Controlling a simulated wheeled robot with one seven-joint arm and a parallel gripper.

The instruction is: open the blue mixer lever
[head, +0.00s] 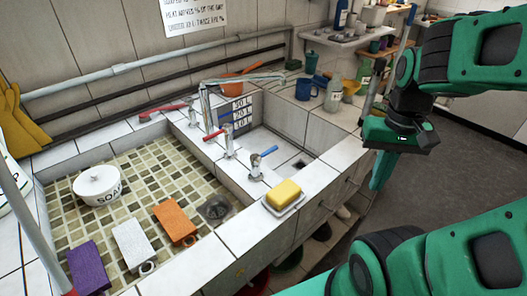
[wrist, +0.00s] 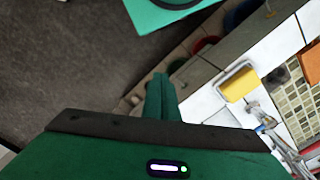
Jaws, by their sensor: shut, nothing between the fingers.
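The blue mixer lever (head: 269,151) sits on a chrome valve body (head: 256,165) on the divider wall between the two tiled basins. Another chrome valve with a red lever (head: 214,135) stands behind it to the left. A tall chrome spout (head: 206,108) rises from the divider. My gripper (head: 378,171) is at the right of the head view, beyond the sink's front edge and well apart from the lever. Its green fingers (wrist: 161,98) are shut with nothing between them. In the wrist view, the chrome tap parts (wrist: 270,120) show at the right, with the lever hard to make out.
A yellow sponge (head: 284,192) in a white dish sits on the front rim near the blue lever. The left basin holds a white soap bowl (head: 97,185) and purple, white and orange blocks (head: 174,222). Bottles and a mug (head: 305,88) stand behind. Open floor lies at right.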

